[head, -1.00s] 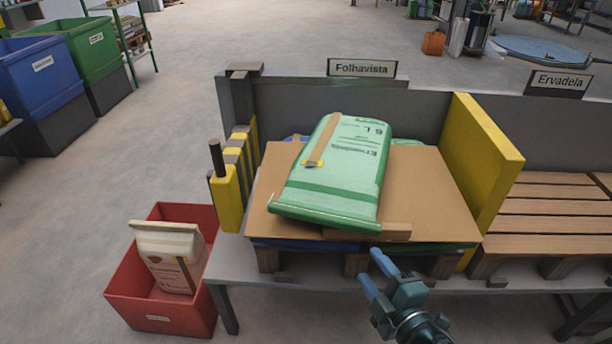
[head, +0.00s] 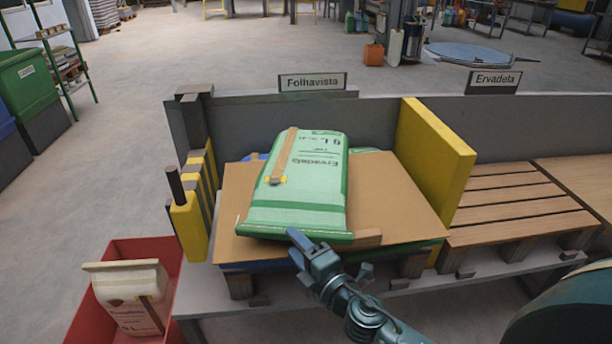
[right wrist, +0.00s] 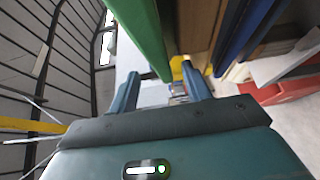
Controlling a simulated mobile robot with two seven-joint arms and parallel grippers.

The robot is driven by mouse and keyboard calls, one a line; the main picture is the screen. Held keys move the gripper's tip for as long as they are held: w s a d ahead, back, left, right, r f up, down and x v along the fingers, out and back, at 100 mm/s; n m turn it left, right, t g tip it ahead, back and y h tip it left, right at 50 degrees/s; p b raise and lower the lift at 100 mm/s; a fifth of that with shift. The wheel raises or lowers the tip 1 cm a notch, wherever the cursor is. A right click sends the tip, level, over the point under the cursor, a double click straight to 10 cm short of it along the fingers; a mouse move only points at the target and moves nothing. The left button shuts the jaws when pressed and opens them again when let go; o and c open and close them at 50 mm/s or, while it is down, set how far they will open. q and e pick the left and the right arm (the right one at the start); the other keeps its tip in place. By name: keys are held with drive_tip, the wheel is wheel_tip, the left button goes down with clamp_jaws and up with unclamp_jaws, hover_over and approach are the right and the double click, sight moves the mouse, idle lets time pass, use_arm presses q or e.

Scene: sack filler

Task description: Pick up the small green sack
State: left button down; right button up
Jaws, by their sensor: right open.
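The small green sack (head: 298,185) lies flat and a little tilted on a brown cardboard sheet (head: 398,190) on the stack. A brown strip with a yellow end runs along its top. My right gripper (head: 298,246) is open and empty at the sack's front edge. In the right wrist view the sack's green edge (right wrist: 145,35) reaches down towards the open fingers of the right gripper (right wrist: 160,88). I cannot tell whether they touch it. My left gripper is not in view.
A yellow panel (head: 437,160) stands right of the stack, and a yellow post (head: 188,225) stands left. A red bin (head: 150,255) holding a pale sack (head: 130,295) is at lower left. Wooden slats (head: 515,205) lie right.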

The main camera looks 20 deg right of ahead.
sight(282, 237)
drive_tip(key=x, duration=0.2)
drive_tip(key=a+x, duration=0.1)
drive_tip(key=x, duration=0.2)
drive_tip(key=shift+p, duration=0.3)
clamp_jaws()
drive_tip(key=shift+d, duration=0.1)
idle(0.9)
